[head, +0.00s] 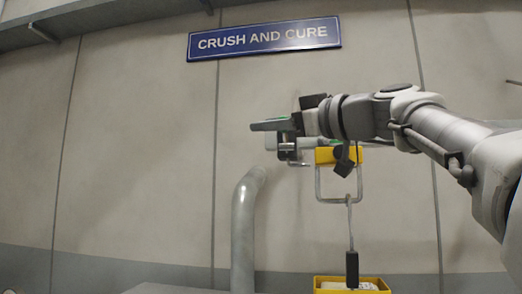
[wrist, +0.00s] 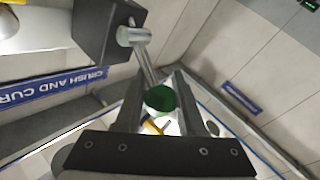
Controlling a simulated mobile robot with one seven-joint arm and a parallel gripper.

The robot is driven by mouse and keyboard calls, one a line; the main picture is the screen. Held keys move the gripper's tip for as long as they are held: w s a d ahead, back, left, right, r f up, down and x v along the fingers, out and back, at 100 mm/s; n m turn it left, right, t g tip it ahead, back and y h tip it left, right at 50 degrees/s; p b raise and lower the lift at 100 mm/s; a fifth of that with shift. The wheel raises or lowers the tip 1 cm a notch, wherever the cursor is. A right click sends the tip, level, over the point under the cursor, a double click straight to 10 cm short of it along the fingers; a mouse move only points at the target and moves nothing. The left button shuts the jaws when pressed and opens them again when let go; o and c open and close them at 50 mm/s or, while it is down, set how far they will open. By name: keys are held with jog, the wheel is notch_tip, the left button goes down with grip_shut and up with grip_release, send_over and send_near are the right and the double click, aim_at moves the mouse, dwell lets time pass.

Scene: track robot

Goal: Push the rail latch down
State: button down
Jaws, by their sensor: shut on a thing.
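In the wrist view a metal lever (wrist: 146,62) runs from a dark block (wrist: 105,30) to a round green end (wrist: 160,99); it appears to be the rail latch. My gripper (wrist: 160,82) has a finger on each side of this lever, shut on it near the green end. In the head view my gripper (head: 284,136) is at the end of the outstretched arm, just left of a yellow hanger block (head: 343,155). The latch is mostly hidden there behind the gripper and wrist, and its angle is hard to tell.
A metal frame hangs below the yellow block, with a rod and black grip (head: 352,265) above a yellow bin (head: 322,278). A thick grey pipe (head: 243,225) rises below my gripper. A blue "CRUSH AND CURE" sign (head: 264,40) is on the wall. The left is open.

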jog(key=f+n+y+b, duration=0.1)
jog(key=n+b, duration=0.2)
jog(key=b, duration=0.2)
jog(key=s+f+n+y+b, duration=0.1)
jog(key=n+y+b, duration=0.1)
jog(key=b, duration=0.3)
jog(key=f+n+y+b, duration=0.1)
jog(key=n+y+b, duration=0.1)
jog(key=n+b, duration=0.2)
jog(key=shift+s+a+f+n+g+b, duration=0.2)
jog(key=shift+s+n+g+b, duration=0.15)
jog(key=shift+b, duration=0.4)
jog(key=shift+n+g+y+b, duration=0.35)
jog(key=shift+n+y, duration=0.1)
jog(key=shift+y, duration=0.05)
